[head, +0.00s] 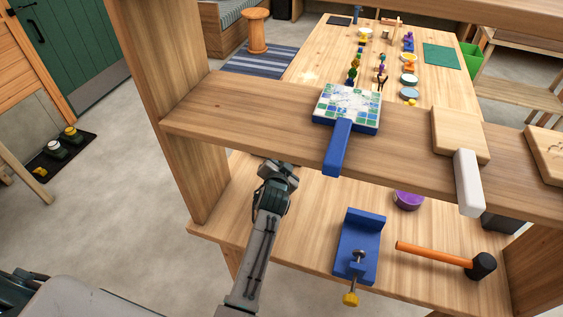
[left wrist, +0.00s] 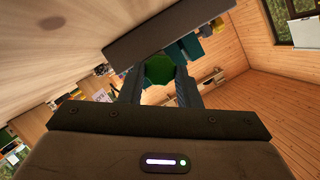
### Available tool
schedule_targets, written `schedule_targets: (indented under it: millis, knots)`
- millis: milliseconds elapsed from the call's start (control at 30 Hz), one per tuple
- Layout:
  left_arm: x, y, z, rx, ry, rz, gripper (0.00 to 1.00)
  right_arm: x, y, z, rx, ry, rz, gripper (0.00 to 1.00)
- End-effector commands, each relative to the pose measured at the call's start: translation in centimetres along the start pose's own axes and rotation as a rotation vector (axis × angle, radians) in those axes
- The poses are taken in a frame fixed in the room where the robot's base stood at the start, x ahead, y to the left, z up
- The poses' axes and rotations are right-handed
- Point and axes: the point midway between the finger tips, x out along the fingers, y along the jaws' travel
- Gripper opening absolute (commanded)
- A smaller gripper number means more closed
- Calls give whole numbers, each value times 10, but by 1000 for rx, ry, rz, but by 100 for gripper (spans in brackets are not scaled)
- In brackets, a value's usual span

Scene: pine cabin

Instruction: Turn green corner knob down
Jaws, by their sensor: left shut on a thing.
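A green knob (left wrist: 159,68) shows in the left wrist view between the two fingers of my left gripper (left wrist: 160,82). The fingers are closed on its sides. In the head view my left gripper (head: 279,173) is at the underside of the upper wooden shelf (head: 230,110), near its front edge, left of a blue handle. The knob cannot be made out in the head view; the gripper and shelf hide it. How far the knob is turned cannot be told. My right gripper is not in view.
A mosaic-topped board (head: 347,106) with a blue handle (head: 337,150) juts over the shelf's front edge, close right of the gripper. A white handle (head: 468,183) juts farther right. On the lower shelf stand a blue vise (head: 352,245), a hammer (head: 430,254) and a purple bowl (head: 408,200).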

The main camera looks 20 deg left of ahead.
Motion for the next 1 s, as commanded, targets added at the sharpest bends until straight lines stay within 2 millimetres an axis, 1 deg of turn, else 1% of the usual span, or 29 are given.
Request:
schedule_targets:
  millis: [133,167,200,233,467,633,833,900,1000]
  knots:
    - [0,2,3,14,-5,-1,7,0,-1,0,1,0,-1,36]
    - [0,2,3,13,-6,-1,34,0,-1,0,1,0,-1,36]
    - [0,2,3,13,-5,-1,42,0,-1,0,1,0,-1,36]
    - [0,2,3,12,-5,-1,44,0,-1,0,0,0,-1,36]
    - [0,1,2,10,-3,-2,44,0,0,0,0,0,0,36]
    - [0,-1,2,10,-2,-2,44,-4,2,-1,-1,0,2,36]
    - [0,0,2,8,-2,-2,44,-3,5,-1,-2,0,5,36]
    - [1,-2,2,-46,-1,16,44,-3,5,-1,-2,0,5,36]
    - [1,-5,3,-222,1,80,44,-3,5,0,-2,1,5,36]
